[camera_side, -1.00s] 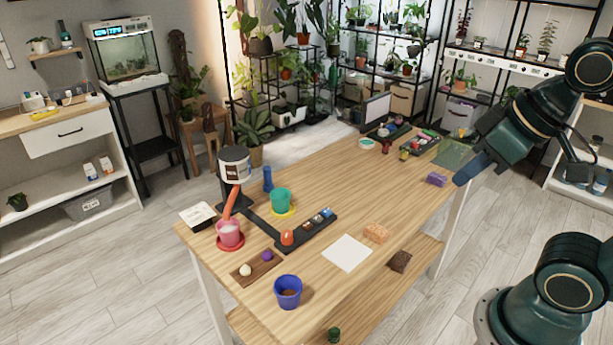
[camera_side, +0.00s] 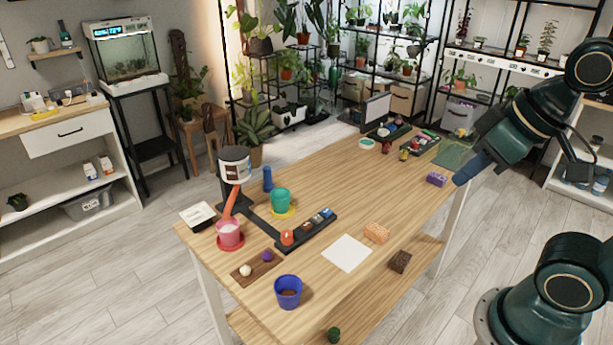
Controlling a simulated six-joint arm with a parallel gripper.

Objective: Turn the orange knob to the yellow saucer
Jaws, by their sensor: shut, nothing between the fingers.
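The yellow saucer (camera_side: 292,212) lies behind the strip, under a green pot (camera_side: 280,200). A white canister (camera_side: 235,163) on a dark stand has an orange chute (camera_side: 231,204) sloping down to a pink pot (camera_side: 229,234) on a red saucer (camera_side: 240,244). My gripper (camera_side: 470,170) is shut and empty over the table's right edge, far from the knob. Its fingers are too small to make out clearly.
Several small controls sit along the strip, right of the knob. A blue pot (camera_side: 288,291), a white sheet (camera_side: 347,253), an orange block (camera_side: 377,233) and a purple block (camera_side: 437,179) stand apart. A blue bottle-like item (camera_side: 267,178) is behind.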

